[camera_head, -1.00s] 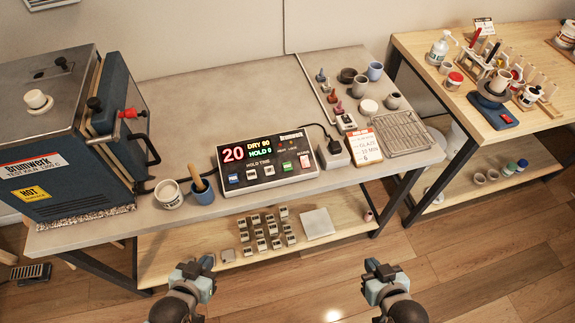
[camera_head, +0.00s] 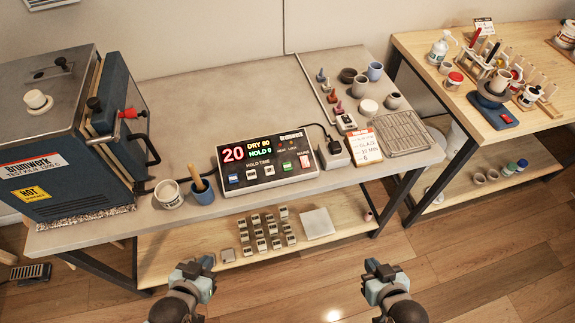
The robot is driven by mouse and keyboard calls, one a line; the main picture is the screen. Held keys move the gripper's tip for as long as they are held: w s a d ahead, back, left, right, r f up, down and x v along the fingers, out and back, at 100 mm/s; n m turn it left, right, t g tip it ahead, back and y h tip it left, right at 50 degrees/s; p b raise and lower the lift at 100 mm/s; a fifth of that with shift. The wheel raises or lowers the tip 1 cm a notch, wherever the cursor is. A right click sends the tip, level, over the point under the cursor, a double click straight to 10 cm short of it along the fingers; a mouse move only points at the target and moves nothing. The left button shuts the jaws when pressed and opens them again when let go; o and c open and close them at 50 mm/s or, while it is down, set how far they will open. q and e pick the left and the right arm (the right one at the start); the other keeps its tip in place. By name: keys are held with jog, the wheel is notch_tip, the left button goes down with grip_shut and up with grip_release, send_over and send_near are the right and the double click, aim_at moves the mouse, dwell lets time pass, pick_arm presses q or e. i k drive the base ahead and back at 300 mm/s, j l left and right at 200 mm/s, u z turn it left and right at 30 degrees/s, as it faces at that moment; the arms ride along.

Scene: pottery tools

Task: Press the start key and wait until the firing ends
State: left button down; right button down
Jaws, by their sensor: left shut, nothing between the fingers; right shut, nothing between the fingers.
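The kiln controller (camera_head: 266,160) sits on the grey bench. Its display (camera_head: 248,149) shows a red 20, with DRY 90 and HOLD 0 beside it. On its front are blue, white and black keys, a green key (camera_head: 287,165) and a red-and-white switch (camera_head: 305,161); their labels are too small to read surely. The blue kiln (camera_head: 70,130) stands at the left with a yellow HOT label. My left gripper (camera_head: 205,264) and my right gripper (camera_head: 374,267) are both shut and empty, in front of the bench and apart from the controller.
A white tub (camera_head: 169,194) and a blue cup (camera_head: 202,191) holding a wooden tool stand left of the controller. A card (camera_head: 364,146), a wire rack (camera_head: 403,133) and small pots are to its right. Several small blocks (camera_head: 268,232) lie on the lower shelf.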

aim_at(286, 167)
jog(key=i+l+u, duration=0.1)
jog(key=l+u, duration=0.15)
jog(key=u, duration=0.2)
jog(key=l+u, duration=0.25)
jog(key=u, duration=0.15)
jog(key=l+u, duration=0.3)
jog(key=l, duration=1.3)
jog(key=k+l, duration=0.15)
jog(key=l, duration=0.35)
